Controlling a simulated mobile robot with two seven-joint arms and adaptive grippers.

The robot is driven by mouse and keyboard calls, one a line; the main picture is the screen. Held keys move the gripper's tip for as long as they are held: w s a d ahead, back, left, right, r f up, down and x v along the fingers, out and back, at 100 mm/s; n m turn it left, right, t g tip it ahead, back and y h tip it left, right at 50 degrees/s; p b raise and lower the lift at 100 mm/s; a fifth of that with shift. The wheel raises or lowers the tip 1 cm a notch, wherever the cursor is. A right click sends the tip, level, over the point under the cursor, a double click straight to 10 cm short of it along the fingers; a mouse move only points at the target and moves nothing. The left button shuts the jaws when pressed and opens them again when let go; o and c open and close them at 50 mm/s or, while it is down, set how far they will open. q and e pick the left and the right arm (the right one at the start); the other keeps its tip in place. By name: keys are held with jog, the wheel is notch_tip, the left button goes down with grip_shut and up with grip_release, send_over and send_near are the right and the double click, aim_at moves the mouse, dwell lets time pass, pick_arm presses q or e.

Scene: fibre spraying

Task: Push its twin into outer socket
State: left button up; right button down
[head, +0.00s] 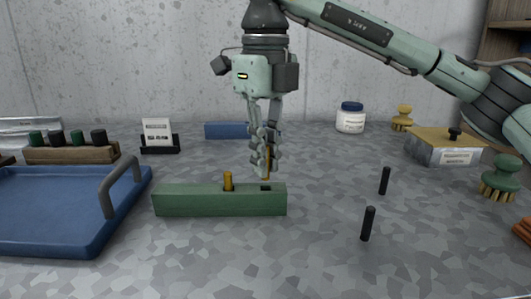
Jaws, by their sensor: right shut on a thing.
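A long green block (200,201) lies on the grey table. One yellow peg (228,181) stands upright in its top, near the middle. A dark socket (265,188) shows in the block's top, nearer the right end. My right gripper (266,168) points down over this socket. It is shut on a second yellow peg (267,158), mostly hidden by the fingers. The held peg looks upright, its lower end seeming just above the socket; the exact gap is hard to tell. My left gripper is not in view.
A blue tray (75,251) with a grey handle is at the left. A wooden rack (72,155), card holder (160,147), blue block (226,130), white jar (350,121) and metal box (445,150) stand behind. The front is clear.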

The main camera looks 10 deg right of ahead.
aim_at(265, 146)
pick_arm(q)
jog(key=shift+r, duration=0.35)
pick_arm(e)
jog(key=shift+f, duration=0.2)
dwell(0.6)
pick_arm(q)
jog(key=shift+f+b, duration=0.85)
pick_arm(e)
jog(key=shift+f, duration=1.25)
jog(key=c, duration=1.5)
grip_release()
notch_tip(265, 146, up, 12)
